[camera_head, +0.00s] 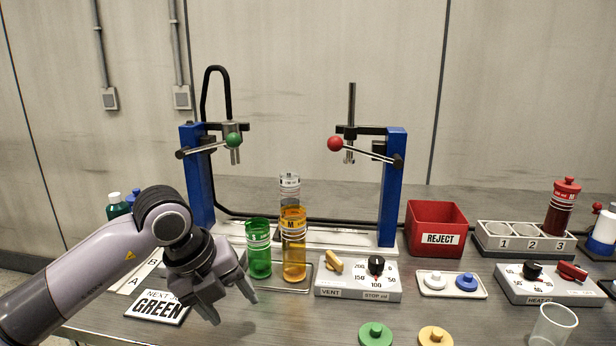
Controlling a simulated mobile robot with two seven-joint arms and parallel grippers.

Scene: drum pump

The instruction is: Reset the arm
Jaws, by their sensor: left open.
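My left arm comes in from the left, and its gripper (232,304) points down over the table, in front of the green cylinder. The jaws are open and I see nothing between them. The pump stand has two blue posts. One lever with a green knob (233,140) is on the left, and one with a red knob (335,144) is on the right. A green cylinder (258,250), an amber cylinder marked M (293,255) and a clear cylinder (290,188) stand between the posts. My right gripper is not in view.
A "NEXT GREEN" sign (158,307) lies beside my gripper. A vent box (335,292), red REJECT bin (436,227), numbered rack (490,242) and heater box (520,291) stand to the right. Green (376,334) and orange (435,337) caps and a clear beaker (553,325) are in front.

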